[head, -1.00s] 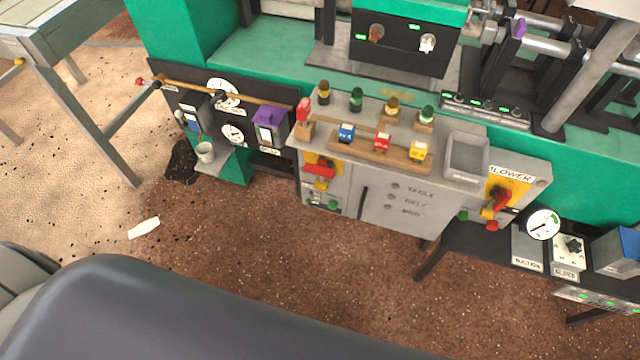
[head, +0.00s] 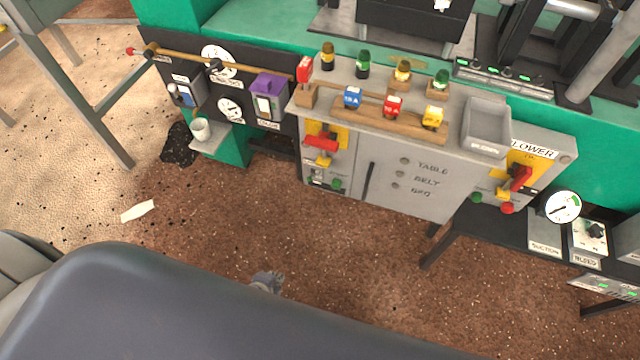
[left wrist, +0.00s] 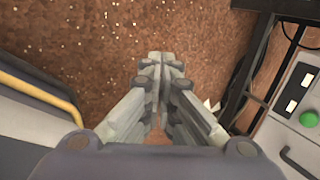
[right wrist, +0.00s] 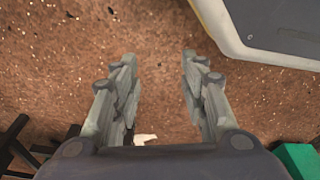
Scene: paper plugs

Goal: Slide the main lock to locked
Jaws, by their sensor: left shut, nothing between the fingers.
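In the head view, a red handle (head: 321,143) lies across a yellow plate at the left of the grey cabinet (head: 300,168), with a small yellow piece (head: 323,160) below it. A second red handle (head: 521,178) on a yellow plate is at the right, under the BLOWER label. I cannot read which is the main one or make out its lock's position. My left gripper (left wrist: 160,62) is shut and empty over the brown floor. My right gripper (right wrist: 157,62) is open and empty over the floor. A grey gripper part (head: 267,282) shows over my body's edge, well short of the cabinet.
Coloured tags (head: 392,106) and a grey tray (head: 487,128) are on the cabinet top. A black low table (head: 462,232) with gauges stands right. A purple-topped box (head: 269,90) and cup (head: 201,129) are left.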

